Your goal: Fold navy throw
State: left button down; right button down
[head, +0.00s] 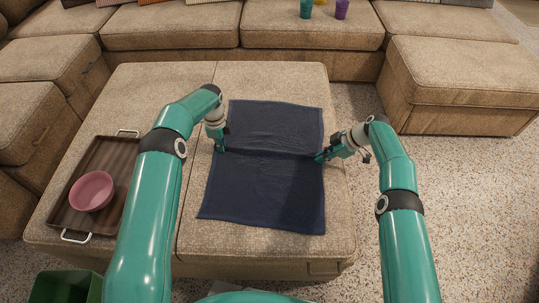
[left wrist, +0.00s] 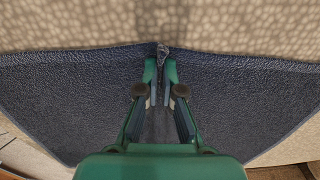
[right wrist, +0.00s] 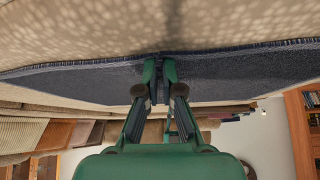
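The navy throw (head: 265,190) lies spread on the beige ottoman, with a crease across its middle between my two grippers. My left gripper (head: 220,147) is at the throw's left edge. In the left wrist view its fingers (left wrist: 160,75) are close together with a small pinch of the throw's edge (left wrist: 80,90) between the tips. My right gripper (head: 320,157) is at the right edge, opposite the left one. In the right wrist view its fingers (right wrist: 161,72) are close together at the throw's hemmed edge (right wrist: 230,68), and the cloth there looks pinched between them.
A brown tray (head: 72,211) with a pink bowl (head: 92,191) sits on the ottoman (head: 150,80) at left. A green bin (head: 66,287) stands at the lower left. Sofas surround the back, with teal (head: 306,9) and purple (head: 342,9) cups on the rear seat.

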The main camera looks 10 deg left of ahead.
pick_arm(q)
jog(key=shift+s, duration=0.1)
pick_arm(e)
jog(key=shift+f, duration=0.1)
